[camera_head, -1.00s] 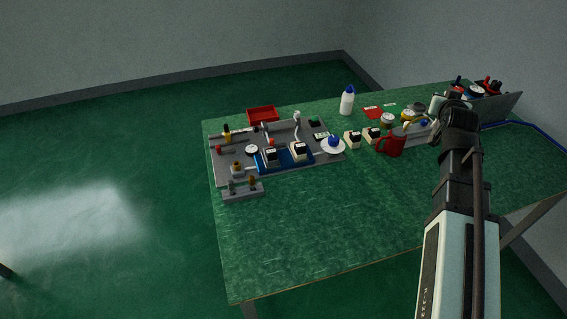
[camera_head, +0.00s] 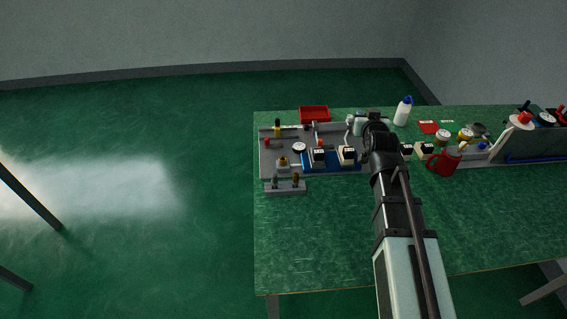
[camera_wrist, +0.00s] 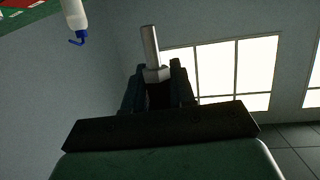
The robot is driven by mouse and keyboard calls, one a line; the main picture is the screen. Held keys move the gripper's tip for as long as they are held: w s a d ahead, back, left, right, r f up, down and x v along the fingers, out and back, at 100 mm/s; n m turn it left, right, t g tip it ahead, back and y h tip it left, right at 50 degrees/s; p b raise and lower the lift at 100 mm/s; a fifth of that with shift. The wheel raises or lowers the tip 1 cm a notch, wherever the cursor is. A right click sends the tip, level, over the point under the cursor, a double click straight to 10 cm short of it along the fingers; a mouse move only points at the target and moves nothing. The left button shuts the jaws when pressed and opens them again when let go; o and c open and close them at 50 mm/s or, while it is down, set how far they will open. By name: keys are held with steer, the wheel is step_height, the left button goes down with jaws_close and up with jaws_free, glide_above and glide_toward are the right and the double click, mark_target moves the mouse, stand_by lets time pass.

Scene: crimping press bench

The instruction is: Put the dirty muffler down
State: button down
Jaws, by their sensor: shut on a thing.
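My gripper (camera_wrist: 158,88) is shut on a grey metal muffler (camera_wrist: 150,48), a cylinder with a hexagonal collar, in the wrist view. The muffler sticks out past the fingertips, and the collar sits at the tips. In the head view my gripper (camera_head: 366,122) is over the right end of the grey base plate (camera_head: 272,158) on the green bench. The muffler cannot be made out clearly there. My arm covers part of the plate's right edge.
A red tray (camera_head: 314,113) stands behind the plate. A white bottle (camera_head: 403,112) is right of my gripper and shows in the wrist view (camera_wrist: 74,14). A red jug (camera_head: 443,161) and small jars stand farther right. The front bench (camera_head: 310,230) is clear.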

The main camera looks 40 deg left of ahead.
steer(key=s+a+f+n+g+y, duration=0.2)
steer(key=s+a+n+g+y, duration=0.3)
steer(key=s+a+n+g, duration=0.5)
steer(key=s+a+g, duration=0.1)
steer(key=s+a, duration=0.7)
steer(key=shift+a+f+n+g+y, duration=0.25)
steer(key=shift+a+n+g+y, duration=0.05)
steer(key=shift+a+y, duration=0.1)
steer(key=shift+f, duration=0.1)
step_height(320, 180, down, 9)
steer(key=shift+f, duration=0.2)
steer(key=shift+f, duration=0.35)
